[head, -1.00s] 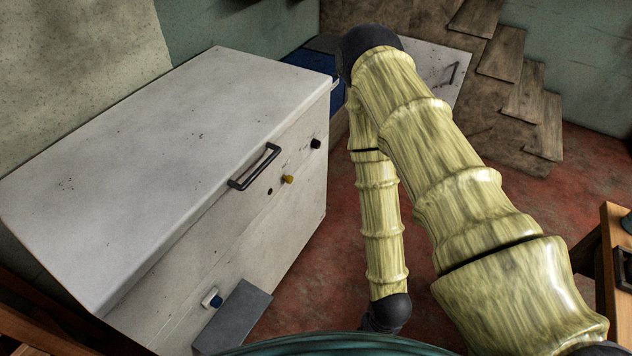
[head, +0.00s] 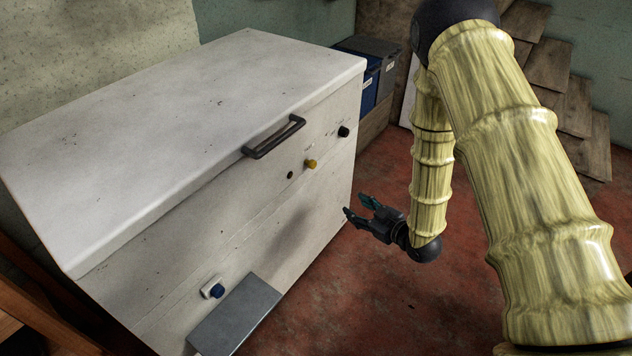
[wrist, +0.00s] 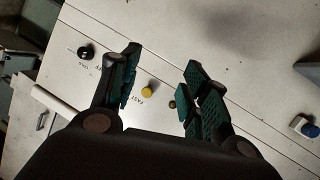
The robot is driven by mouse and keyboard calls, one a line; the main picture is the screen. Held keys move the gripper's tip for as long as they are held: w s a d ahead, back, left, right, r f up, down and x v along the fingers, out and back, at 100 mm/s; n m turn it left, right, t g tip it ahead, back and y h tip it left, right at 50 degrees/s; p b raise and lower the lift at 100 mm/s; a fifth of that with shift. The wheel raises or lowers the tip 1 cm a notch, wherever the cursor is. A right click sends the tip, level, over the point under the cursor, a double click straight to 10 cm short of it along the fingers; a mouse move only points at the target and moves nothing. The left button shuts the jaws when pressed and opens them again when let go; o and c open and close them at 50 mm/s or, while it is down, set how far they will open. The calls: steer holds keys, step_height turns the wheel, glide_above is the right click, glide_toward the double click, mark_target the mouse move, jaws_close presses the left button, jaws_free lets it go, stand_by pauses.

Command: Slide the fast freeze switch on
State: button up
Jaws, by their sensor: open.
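A white chest freezer (head: 190,120) stands at the left of the head view. On its front is a yellow switch (head: 311,163). In the wrist view the yellow switch (wrist: 147,90) has lettering beside it that reads "FAST", and it appears between my fingers. My gripper (head: 354,204) is open and empty, apart from the freezer front and to the right of and below the switch in the head view. Its green-padded fingers (wrist: 162,60) frame the panel in the wrist view. Nothing hides the switch.
A black knob (head: 344,131) and a small dark round part (head: 290,174) flank the switch. A dark lid handle (head: 274,137) sticks out above. A blue knob (head: 217,291) and a grey box (head: 236,316) are low on the left. Red floor (head: 380,300) is clear.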

mark_target(315, 165)
steer(key=w+a+r+n+y+b, duration=0.1)
steer(key=w+a+r, duration=0.1)
steer(key=w+a, duration=0.1)
steer(key=w+a+r+n+y+b, duration=0.1)
steer(key=w+a+r+n+y, duration=0.1)
steer(key=w+a, duration=0.2)
steer(key=w+a+r+n+y+b, duration=0.2)
steer(key=w+a, duration=0.2)
steer(key=a, duration=0.1)
steer(key=shift+w+a+r, duration=0.1)
steer(key=shift+w+a, duration=0.05)
steer(key=shift+a, duration=0.15)
jaws_close()
